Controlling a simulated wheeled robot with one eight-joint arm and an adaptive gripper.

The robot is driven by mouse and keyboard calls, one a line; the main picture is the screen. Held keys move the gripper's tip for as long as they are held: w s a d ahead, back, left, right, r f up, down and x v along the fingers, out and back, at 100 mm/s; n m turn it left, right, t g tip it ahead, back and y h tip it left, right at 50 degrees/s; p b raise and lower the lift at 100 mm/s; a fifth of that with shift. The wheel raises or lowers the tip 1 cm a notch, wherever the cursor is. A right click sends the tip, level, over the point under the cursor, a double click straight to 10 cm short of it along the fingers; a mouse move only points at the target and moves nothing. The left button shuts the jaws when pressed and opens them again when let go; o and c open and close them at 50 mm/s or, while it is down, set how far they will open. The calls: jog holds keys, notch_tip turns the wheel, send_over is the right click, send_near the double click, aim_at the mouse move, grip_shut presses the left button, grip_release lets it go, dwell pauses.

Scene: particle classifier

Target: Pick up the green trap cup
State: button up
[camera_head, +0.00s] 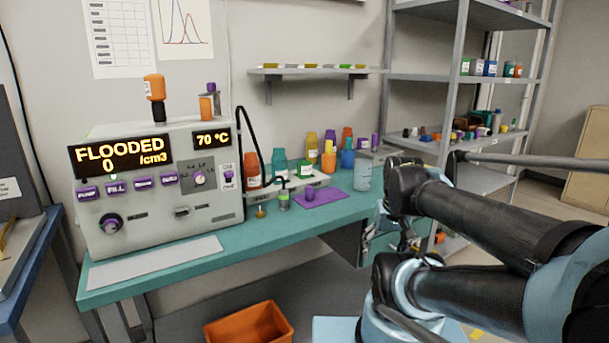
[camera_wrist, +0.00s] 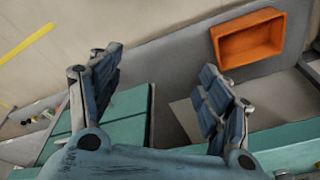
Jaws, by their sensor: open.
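I cannot tell for sure which thing is the green trap cup. In the head view, a small grey jar with a green band (camera_head: 284,201) stands upright on the teal bench (camera_head: 262,232), left of the purple mat. In the head view my gripper is mostly hidden by my arm.
The grey machine (camera_head: 150,205) with a display reading "FLOODED" fills the bench's left. The purple mat (camera_head: 320,197) carries a small purple piece. Coloured bottles and a clear beaker (camera_head: 362,173) stand at the back. An orange bin (camera_head: 250,328) is on the floor; shelves (camera_head: 470,77) stand right.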

jog(key=w+a+r+m+y, duration=0.1)
jog(key=w+a+r+m, duration=0.2)
jog(key=w, duration=0.2)
jog(key=w+a+r+m+y, duration=0.2)
jog(key=w+r+m, duration=0.1)
jog(key=w, duration=0.3)
jog(key=w+a+r+m+y, duration=0.1)
jog(key=w+a+r+m, duration=0.2)
jog(key=w+r, duration=0.2)
jog(key=shift+w+a+r+y, duration=0.15)
jog(key=shift+w+a+y, duration=0.15)
jog(key=shift+w, duration=0.1)
jog(key=w+a+r+m+y, duration=0.1)
jog(key=w+a+r+m, duration=0.15)
jog(key=w, duration=0.25)
jog(key=w+a+r+m+y, duration=0.1)
jog(key=w+m+y, duration=0.15)
jog(key=w, duration=0.25)
jog(key=m+y, duration=0.2)
jog(key=m, duration=0.4)
send_near(308, 163)
jog(key=x, duration=0.6)
jog(key=shift+a, duration=0.15)
jog(key=shift+x, duration=2.85)
jog(key=c, duration=1.2)
